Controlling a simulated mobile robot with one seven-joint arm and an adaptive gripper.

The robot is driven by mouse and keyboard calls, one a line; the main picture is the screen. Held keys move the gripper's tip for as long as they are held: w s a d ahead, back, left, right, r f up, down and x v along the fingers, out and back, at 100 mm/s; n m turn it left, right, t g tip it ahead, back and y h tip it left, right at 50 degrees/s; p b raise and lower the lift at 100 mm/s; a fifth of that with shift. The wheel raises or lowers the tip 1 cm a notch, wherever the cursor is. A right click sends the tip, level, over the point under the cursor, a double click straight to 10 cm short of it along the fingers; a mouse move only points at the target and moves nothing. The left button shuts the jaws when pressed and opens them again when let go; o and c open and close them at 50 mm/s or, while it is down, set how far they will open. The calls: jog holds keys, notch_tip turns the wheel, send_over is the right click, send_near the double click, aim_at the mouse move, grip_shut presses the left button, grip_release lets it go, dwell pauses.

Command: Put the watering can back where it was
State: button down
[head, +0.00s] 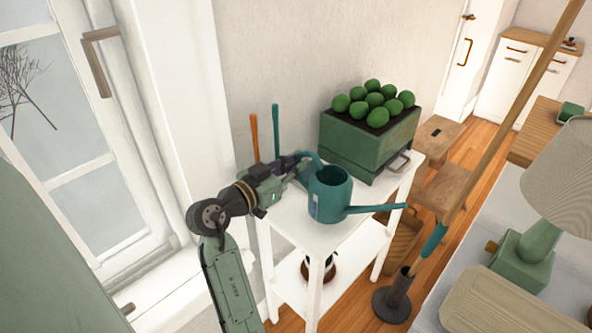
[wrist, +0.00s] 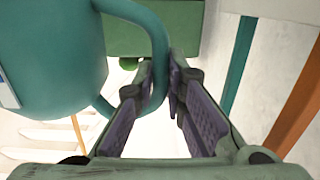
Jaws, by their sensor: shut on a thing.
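The teal watering can (head: 328,202) is upright over the white table (head: 290,212), its long spout pointing right. I cannot tell whether its base touches the tabletop. My gripper (head: 300,165) reaches it from the left and is shut on its curved handle. In the wrist view, the handle of the watering can (wrist: 55,60) passes between the fingers of my gripper (wrist: 168,85).
A green planter (head: 350,145) with several round green plants stands at the table's back. Orange (head: 254,138) and teal (head: 276,132) handles rise behind the arm. A window is at left. A green lamp (head: 528,255) and a slanting wooden pole (head: 500,130) are at right.

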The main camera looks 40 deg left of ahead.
jog(key=shift+f+p, duration=0.3)
jog(key=shift+f, duration=1.15)
jog(key=c, duration=1.7)
grip_release()
jog(key=shift+o, duration=0.2)
jog(key=shift+r, duration=0.2)
jog(key=s+b, duration=0.4)
jog(key=s, duration=0.8)
jog(key=shift+a+r, duration=0.25)
jog(key=shift+a, duration=0.15)
